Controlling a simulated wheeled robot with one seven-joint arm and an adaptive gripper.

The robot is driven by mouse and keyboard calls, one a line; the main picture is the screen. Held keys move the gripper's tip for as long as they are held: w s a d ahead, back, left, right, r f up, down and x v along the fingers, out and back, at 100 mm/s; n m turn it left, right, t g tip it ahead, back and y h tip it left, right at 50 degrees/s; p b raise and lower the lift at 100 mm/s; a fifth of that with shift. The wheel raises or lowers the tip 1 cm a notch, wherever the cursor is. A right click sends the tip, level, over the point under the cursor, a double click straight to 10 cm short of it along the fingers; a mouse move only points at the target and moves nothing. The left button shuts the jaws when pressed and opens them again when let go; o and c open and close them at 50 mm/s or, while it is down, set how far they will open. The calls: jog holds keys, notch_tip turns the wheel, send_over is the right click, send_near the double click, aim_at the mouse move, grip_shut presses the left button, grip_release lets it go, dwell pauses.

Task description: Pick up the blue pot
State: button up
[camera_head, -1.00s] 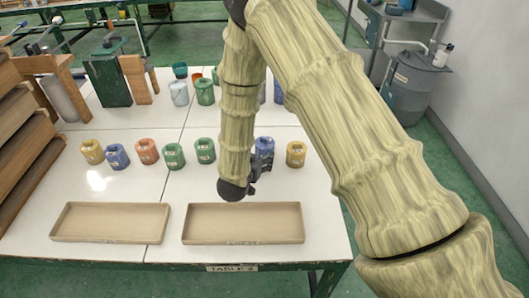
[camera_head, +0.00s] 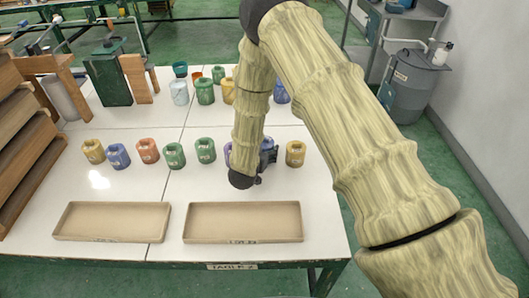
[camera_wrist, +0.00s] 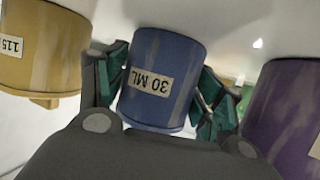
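The blue pot (camera_wrist: 165,75) with a "30 ML" label stands between the two fingers of my gripper (camera_wrist: 162,95) in the wrist view. The fingers are spread, one on each side; I cannot tell whether they touch it. In the head view my gripper (camera_head: 262,165) is low in the front row, and the blue pot (camera_head: 267,143) is mostly hidden behind it. Another blue pot (camera_head: 117,156) stands at the left of that row, and a third (camera_head: 281,93) is in the back row, partly behind my arm.
A yellow pot (camera_wrist: 38,50) and a purple pot (camera_wrist: 285,110) flank the blue one closely. Green pots (camera_head: 205,150) and an orange pot (camera_head: 147,151) stand further left. Two empty beige trays (camera_head: 243,238) (camera_head: 110,237) lie in front on the white table (camera_head: 325,215).

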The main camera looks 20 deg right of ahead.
jog(key=c, duration=0.8)
jog(key=shift+r, duration=0.1)
jog(key=shift+r, duration=0.35)
notch_tip(320, 180, up, 3)
jog(key=shift+f+b, duration=0.1)
jog(key=shift+b, duration=0.65)
jog(key=s+a+b, duration=0.1)
jog(key=s+a, duration=0.2)
jog(key=s+a+r+b, duration=0.1)
jog(key=s+a, duration=0.3)
jog(key=s+a+b, duration=0.1)
jog(key=s+a, duration=0.2)
jog(key=s, duration=0.1)
jog(key=shift+s+a+r, duration=0.15)
jog(key=shift+s+a, duration=0.1)
notch_tip(320, 180, up, 10)
jog(key=p, duration=0.8)
jog(key=shift+s+a, duration=0.15)
jog(key=shift+s, duration=0.05)
